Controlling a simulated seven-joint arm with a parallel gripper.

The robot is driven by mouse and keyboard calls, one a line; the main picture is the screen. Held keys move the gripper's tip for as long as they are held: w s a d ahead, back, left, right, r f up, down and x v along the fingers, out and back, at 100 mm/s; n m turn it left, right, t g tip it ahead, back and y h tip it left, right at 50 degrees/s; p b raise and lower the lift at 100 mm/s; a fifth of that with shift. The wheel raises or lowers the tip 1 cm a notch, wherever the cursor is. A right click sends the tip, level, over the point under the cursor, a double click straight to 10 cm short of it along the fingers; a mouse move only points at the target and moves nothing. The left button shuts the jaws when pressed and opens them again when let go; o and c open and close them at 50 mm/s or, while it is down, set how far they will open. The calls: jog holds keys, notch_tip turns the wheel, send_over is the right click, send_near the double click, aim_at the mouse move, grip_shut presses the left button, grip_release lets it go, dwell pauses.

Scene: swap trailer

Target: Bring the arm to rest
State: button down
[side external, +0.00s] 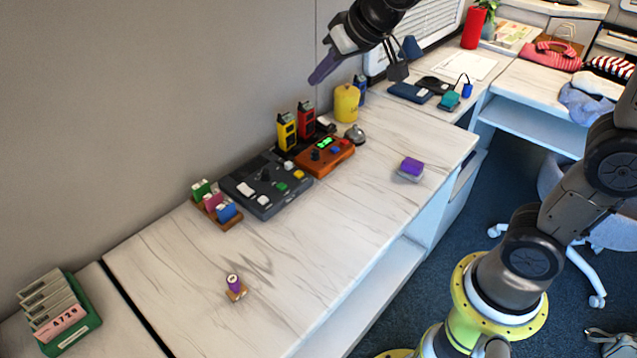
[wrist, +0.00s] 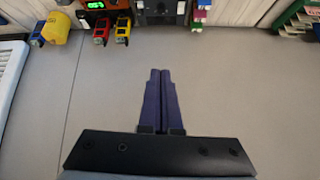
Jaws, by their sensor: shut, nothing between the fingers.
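My gripper (side external: 322,71) is raised high above the back of the desk, in front of the grey wall, at the top of the side external view. Its purple fingers point down and to the left there. In the wrist view the two fingers of my gripper (wrist: 160,75) lie side by side, shut, with nothing between them. The gripper is clear of the white marbled desk (side external: 330,235) and touches nothing that I can see.
Below stand a dark control panel (side external: 240,190), an orange box (side external: 315,165), yellow (side external: 286,132) and red (side external: 306,120) handsets and a yellow canister (side external: 346,103). A purple-topped block (side external: 411,167) and a small purple-topped piece (side external: 233,282) sit apart. The desk's front is mostly clear.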

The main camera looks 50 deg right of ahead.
jog(key=s+d, duration=0.2)
jog(key=s, duration=1.4)
jog(key=s+f+n+g, duration=0.1)
jog(key=s+f+g, duration=0.1)
jog(key=s+f, duration=0.5)
jog(key=shift+s+a, duration=0.15)
jog(key=shift+s, duration=0.9)
jog(key=shift+r, duration=0.1)
